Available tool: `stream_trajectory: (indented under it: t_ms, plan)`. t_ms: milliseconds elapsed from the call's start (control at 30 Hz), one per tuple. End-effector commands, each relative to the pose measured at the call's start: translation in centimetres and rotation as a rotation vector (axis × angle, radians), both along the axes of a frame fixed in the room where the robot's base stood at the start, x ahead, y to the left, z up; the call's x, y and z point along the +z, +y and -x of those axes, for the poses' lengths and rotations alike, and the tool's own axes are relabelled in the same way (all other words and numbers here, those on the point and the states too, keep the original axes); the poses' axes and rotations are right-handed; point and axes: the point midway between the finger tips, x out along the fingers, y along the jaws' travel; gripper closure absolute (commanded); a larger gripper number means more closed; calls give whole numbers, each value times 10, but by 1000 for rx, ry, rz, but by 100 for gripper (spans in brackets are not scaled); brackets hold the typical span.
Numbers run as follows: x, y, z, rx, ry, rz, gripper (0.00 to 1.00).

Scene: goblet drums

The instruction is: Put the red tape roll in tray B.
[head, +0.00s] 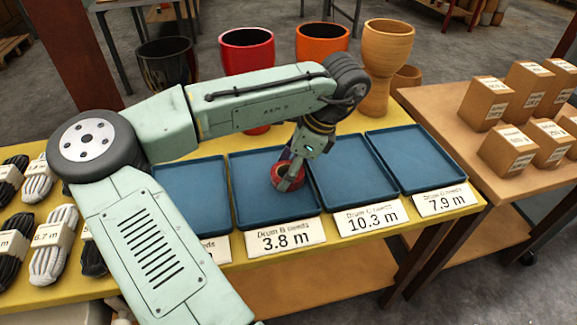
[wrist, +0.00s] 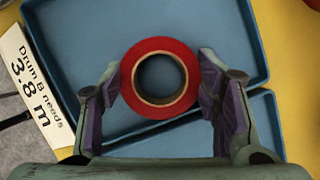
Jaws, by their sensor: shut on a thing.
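The red tape roll (wrist: 160,50) lies between the two fingers of my gripper (wrist: 160,85) in the wrist view, with its round hole facing the camera. My gripper is shut on it by its outer rim. In the head view the red tape roll (head: 281,172) and my gripper (head: 290,180) are over tray B (head: 247,205), the blue tray behind the "Drum B needs 3.8 m" card (head: 286,236). Tray B also shows under the roll in the wrist view (wrist: 75,40). I cannot tell whether the roll touches the tray floor.
Blue trays stand on both sides: one at left (head: 190,200), tray C (head: 352,185) and tray D (head: 415,160) at right. Goblet drums, such as an orange one (head: 322,42), stand behind. Rope bundles (head: 50,245) lie at left. Small boxes (head: 507,150) stand on the right table.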

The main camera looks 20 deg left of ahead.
Motion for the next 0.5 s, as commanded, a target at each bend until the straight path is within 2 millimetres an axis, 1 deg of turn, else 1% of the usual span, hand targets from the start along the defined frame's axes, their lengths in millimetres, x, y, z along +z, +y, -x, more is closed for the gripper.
stream_trajectory:
  t_ms: [233, 367, 400, 500]
  plan:
    - [-1, 0, 0, 0, -1, 1, 71]
    - [-5, 0, 0, 0, 0, 1, 71]
    - [-5, 0, 0, 0, 0, 0, 42]
    - [-5, 0, 0, 1, -1, 0, 35]
